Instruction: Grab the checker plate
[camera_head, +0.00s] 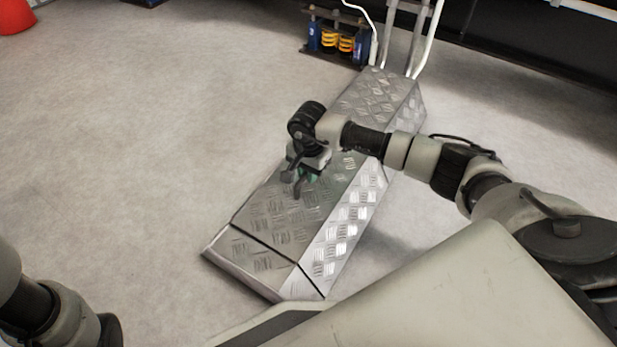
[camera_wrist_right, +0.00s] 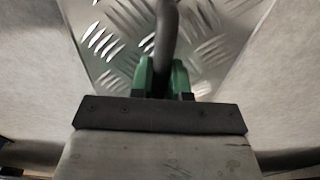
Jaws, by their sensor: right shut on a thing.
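The checker plate (camera_head: 278,212) is a silver, raised-pattern metal cover with sloped sides, lying on a long low housing on the floor. It also fills the top of the right wrist view (camera_wrist_right: 118,38). My right gripper (camera_head: 300,178) reaches down over the plate's upper middle. In the right wrist view its green fingers (camera_wrist_right: 161,78) are closed around a dark rounded bar (camera_wrist_right: 166,30), which looks like a handle on the plate. Where the bar meets the plate is hidden. My left arm shows at the lower left; its gripper is out of view.
Another checker-plated section (camera_head: 374,95) continues behind, with pale pipes (camera_head: 428,40) rising past it. A blue and yellow unit (camera_head: 336,42) stands at the back. A red-orange object (camera_head: 14,16) is at the far left. The grey floor (camera_head: 130,140) on the left is clear.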

